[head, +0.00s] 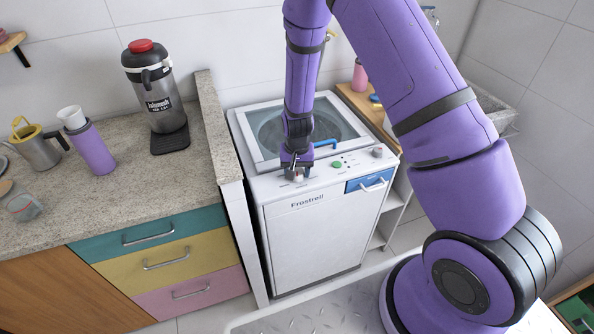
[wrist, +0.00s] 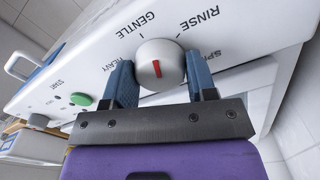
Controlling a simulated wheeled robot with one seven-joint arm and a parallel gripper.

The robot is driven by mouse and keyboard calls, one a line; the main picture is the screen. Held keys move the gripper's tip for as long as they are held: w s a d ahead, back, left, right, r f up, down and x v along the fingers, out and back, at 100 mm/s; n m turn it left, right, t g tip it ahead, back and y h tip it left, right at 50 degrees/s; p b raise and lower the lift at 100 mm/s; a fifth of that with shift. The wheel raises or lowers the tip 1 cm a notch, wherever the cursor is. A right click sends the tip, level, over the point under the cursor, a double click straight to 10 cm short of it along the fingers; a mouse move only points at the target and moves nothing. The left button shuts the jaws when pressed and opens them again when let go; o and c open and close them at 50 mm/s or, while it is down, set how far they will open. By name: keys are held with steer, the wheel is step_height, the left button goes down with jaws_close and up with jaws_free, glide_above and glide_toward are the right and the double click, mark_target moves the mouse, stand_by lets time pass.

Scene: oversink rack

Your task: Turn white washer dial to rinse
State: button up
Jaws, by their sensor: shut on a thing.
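The white washer (head: 312,240), marked Frostrell, stands below the arm in the head view. Its dial (wrist: 160,60) is a pale round knob with a red mark, on the white panel in the wrist view. The labels HEAVY, GENTLE, RINSE and one starting SP are printed around it. The red mark stands nearly upright in that picture; I cannot tell which label it points to. My gripper (wrist: 160,74) is shut on the dial, a blue finger on each side. In the head view my gripper (head: 296,168) is at the panel's left part and largely hides the dial.
A green start button (head: 337,164) and a grey knob (head: 377,151) sit farther right on the panel.

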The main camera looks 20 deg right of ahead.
steer(key=m, duration=0.4)
steer(key=shift+m, duration=1.8)
steer(key=o, duration=0.9)
step_height(320, 180, up, 11)
steer(key=shift+f, duration=0.1)
